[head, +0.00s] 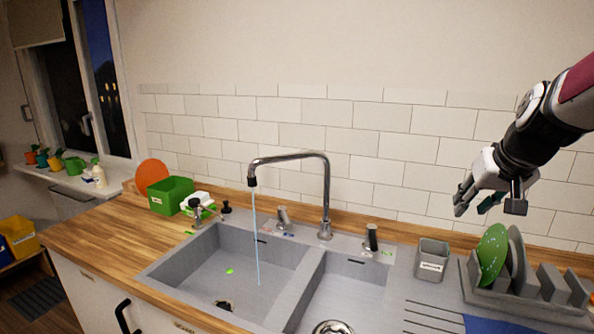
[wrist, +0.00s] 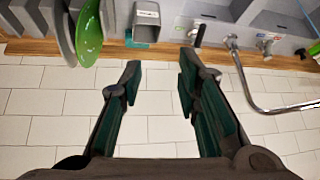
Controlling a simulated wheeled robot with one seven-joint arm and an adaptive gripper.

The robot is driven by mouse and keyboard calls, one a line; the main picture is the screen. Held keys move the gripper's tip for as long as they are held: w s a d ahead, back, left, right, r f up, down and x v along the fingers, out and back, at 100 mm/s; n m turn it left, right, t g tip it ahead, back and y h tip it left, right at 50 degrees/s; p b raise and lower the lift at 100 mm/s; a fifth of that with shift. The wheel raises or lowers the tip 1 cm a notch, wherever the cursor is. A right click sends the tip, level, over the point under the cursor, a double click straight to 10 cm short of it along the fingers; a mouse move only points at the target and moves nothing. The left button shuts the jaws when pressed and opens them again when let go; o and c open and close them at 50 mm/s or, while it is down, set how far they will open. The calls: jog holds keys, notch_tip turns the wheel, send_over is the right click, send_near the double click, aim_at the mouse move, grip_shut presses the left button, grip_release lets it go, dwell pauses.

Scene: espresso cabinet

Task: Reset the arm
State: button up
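My gripper (head: 487,204) hangs in the air at the right in the head view, in front of the tiled wall and above the dish rack (head: 535,303). In the wrist view my gripper (wrist: 158,80) shows two green-padded fingers spread well apart with nothing between them. It is open and empty. The wrist view looks past the fingers at the white tiles and the counter's back edge, with the picture turned upside down.
A green plate (head: 491,254) and a grey one stand in the rack. A grey cup-like holder (head: 432,262) stands beside it. The tall faucet (head: 325,190) runs water into the double sink (head: 180,272). A green box (head: 170,195) stands on the left counter.

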jog(key=s+a+n, duration=0.1)
jog(key=s+a, duration=0.8)
jog(key=s, duration=0.3)
jog(key=s+a+f+n+g+y, duration=0.1)
jog(key=s+a+n, duration=0.1)
jog(key=s+a, duration=0.7)
jog(key=s, duration=0.2)
jog(key=shift+s+f, duration=0.15)
jog(key=shift+s, duration=0.2)
